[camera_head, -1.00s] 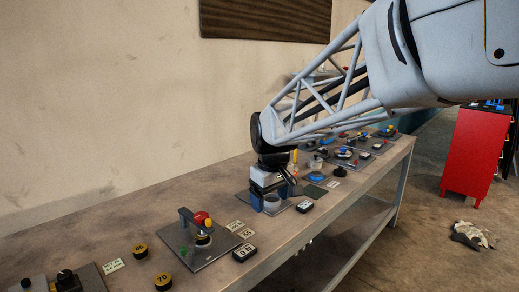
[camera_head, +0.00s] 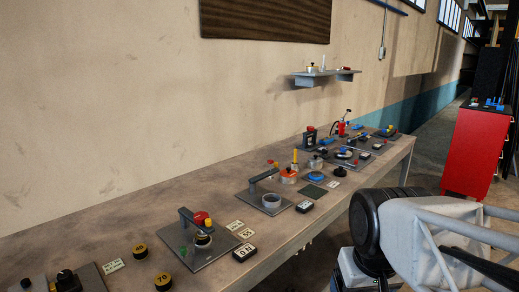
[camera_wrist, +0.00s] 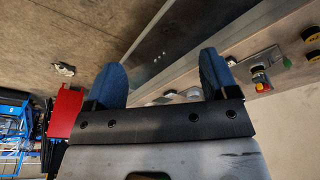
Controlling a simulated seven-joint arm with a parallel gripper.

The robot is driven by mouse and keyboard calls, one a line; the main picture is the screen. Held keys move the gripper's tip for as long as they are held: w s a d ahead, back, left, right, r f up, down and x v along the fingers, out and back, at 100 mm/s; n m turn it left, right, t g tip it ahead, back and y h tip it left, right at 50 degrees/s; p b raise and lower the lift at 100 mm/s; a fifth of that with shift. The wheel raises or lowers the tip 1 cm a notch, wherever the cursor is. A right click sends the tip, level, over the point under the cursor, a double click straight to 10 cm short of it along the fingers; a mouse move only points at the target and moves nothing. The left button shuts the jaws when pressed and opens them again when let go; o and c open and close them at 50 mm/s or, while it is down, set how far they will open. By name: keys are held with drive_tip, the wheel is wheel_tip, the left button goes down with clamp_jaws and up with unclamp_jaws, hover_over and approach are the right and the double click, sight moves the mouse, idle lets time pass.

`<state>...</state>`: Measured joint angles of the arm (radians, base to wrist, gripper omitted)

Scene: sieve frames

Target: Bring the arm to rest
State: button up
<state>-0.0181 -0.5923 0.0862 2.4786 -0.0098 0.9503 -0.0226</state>
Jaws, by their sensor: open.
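My gripper (camera_wrist: 161,78) shows in the wrist view with its two blue fingers wide apart and nothing between them. In the head view my arm is at the lower right, in front of the bench (camera_head: 300,238); the fingertips are out of that picture. A grey ring (camera_head: 271,200) sits on a flat plate under a bracket (camera_head: 256,187) at the middle of the bench. Nearer stands another plate with a red-topped part (camera_head: 202,218) under a bracket. My arm is apart from both.
Yellow-and-black discs (camera_head: 163,281) and small label cards lie on the near bench. Several small devices crowd its far end. A red cabinet (camera_head: 472,155) stands beyond at the right. A shelf (camera_head: 323,77) hangs on the wall. The floor in front of the bench looks open.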

drive_tip(key=shift+s+d+f+m, duration=0.2)
drive_tip(key=shift+s+f, duration=0.15)
drive_tip(key=shift+s, duration=0.35)
drive_tip(key=shift+s+d+f+m, duration=0.2)
drive_tip(key=shift+s+f, duration=0.1)
drive_tip(key=shift+s, duration=0.35)
